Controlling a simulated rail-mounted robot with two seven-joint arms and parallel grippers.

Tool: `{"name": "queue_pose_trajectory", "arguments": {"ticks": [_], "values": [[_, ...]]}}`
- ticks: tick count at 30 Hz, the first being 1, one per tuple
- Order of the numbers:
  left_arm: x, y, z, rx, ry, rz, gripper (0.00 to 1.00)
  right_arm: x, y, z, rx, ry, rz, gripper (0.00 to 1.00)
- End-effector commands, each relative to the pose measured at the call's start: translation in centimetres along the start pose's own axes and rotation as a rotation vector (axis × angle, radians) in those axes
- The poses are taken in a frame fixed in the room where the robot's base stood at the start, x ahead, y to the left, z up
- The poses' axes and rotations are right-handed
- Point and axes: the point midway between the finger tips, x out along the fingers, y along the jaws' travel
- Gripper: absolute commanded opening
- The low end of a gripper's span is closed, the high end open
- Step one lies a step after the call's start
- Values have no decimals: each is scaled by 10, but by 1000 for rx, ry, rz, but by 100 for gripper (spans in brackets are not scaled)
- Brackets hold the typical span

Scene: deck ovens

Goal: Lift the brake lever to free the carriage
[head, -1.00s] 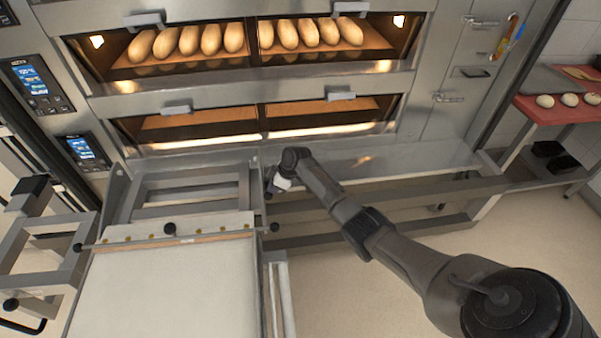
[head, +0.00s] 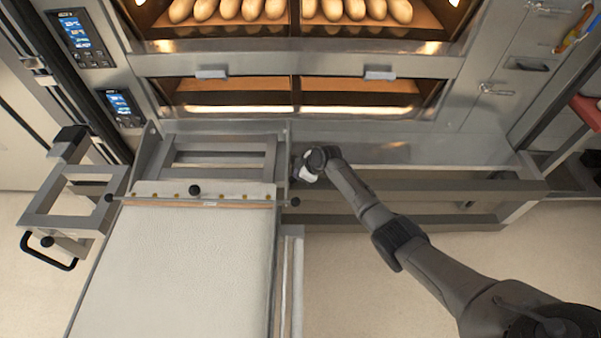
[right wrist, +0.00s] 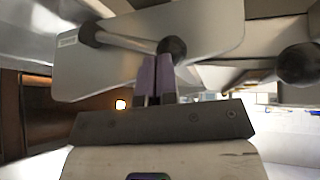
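The brake lever (right wrist: 130,41) is a thin metal rod with a black ball at each end, in front of a grey plate in the right wrist view. My right gripper (right wrist: 156,58) has its two purple fingers close together, with only a narrow gap. Their tips are right at the underside of the lever by its right ball; I cannot tell whether they touch. In the head view my right gripper (head: 308,175) is at the right side of the carriage (head: 195,250), partly hidden by my wrist. The lever is not clear there. My left gripper is out of view.
The deck oven (head: 300,65) stands behind, with loaves in its upper deck. A metal rail (head: 420,190) runs along its front to the right. A grey frame with a black handle (head: 48,252) is at the left. Floor (head: 370,290) is free right of the carriage.

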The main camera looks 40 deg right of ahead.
Motion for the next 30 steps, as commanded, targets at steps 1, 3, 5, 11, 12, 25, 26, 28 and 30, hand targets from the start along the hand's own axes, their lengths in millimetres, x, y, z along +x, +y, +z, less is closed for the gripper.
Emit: {"name": "queue_pose_trajectory", "arguments": {"ticks": [1, 3, 5, 11, 12, 25, 26, 28, 30], "values": [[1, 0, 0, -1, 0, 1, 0, 4, -3, 5, 1, -9, -6, 0], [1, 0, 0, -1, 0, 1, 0, 4, -4, 5, 1, -9, -7, 0], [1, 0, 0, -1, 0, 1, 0, 4, -4, 5, 2, -10, -7, 0], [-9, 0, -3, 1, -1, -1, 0, -10, 5, 1, 1, -10, -5, 0], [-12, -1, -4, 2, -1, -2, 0, -16, 9, -2, 1, -8, -3, 0], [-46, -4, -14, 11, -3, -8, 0, -92, 18, -7, -2, -3, 2, 0], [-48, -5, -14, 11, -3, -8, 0, -97, 18, -7, -1, -3, 2, 0], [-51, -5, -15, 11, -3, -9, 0, -107, 17, -7, -2, -2, 2, 0], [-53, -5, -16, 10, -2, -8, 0, -115, 17, -7, -1, -2, 1, 0]]}}
